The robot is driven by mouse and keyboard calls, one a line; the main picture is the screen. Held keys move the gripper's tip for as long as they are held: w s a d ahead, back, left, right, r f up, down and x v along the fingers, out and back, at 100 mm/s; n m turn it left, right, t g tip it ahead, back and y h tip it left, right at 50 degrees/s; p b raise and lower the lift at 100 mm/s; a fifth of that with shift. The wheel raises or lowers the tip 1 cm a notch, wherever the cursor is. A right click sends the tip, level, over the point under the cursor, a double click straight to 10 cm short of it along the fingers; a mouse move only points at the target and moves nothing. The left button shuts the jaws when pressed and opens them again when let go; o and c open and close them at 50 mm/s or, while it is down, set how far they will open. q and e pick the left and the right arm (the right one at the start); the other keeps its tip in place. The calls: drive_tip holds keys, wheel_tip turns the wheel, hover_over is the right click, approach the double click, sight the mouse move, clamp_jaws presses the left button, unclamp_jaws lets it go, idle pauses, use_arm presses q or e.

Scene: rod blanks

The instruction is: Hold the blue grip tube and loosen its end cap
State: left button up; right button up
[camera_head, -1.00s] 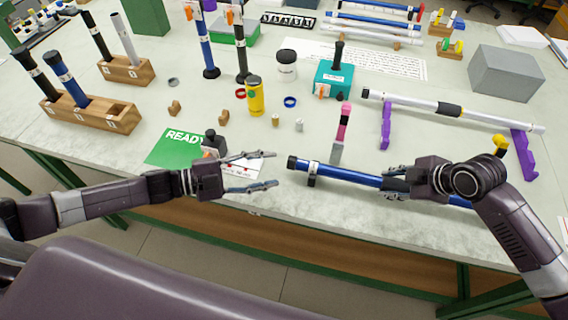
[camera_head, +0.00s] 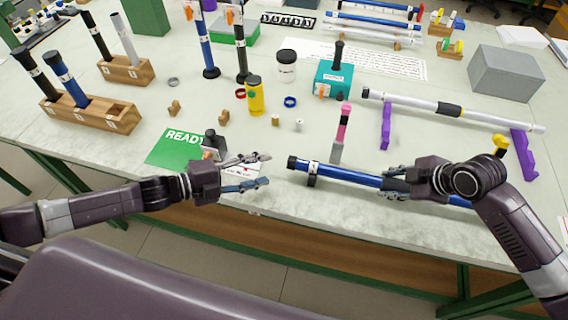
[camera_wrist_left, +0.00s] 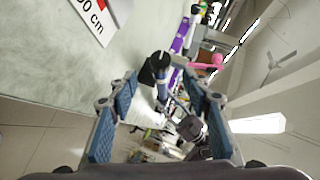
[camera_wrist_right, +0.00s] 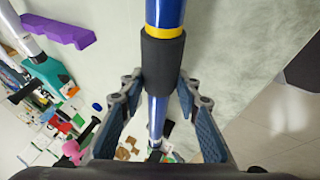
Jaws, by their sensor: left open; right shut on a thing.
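The blue grip tube (camera_head: 345,176) lies near the front edge of the table, with its black end cap (camera_head: 292,162) at the left end. A dark support (camera_head: 312,175) is under it near that end. My right gripper (camera_head: 392,182) is shut on the tube; the right wrist view shows its fingers either side of the tube's black sleeve (camera_wrist_right: 161,65). My left gripper (camera_head: 266,171) is open and empty, a short way left of the cap. In the left wrist view the black cap (camera_wrist_left: 158,65) shows end-on between the open fingers, apart from them.
A pink-and-grey tool (camera_head: 342,130) stands just behind the tube. A green READY card (camera_head: 180,147) and a black-handled stamp (camera_head: 213,142) are behind my left gripper. Purple stands (camera_head: 386,128) hold a white rod (camera_head: 420,103) behind my right arm.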

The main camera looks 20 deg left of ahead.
sight(292, 163)
use_arm(q)
drive_tip(key=x, duration=0.7)
drive_tip(key=shift+w+d, duration=0.2)
drive_tip(key=shift+c, duration=0.5)
drive_tip(key=c, duration=1.1)
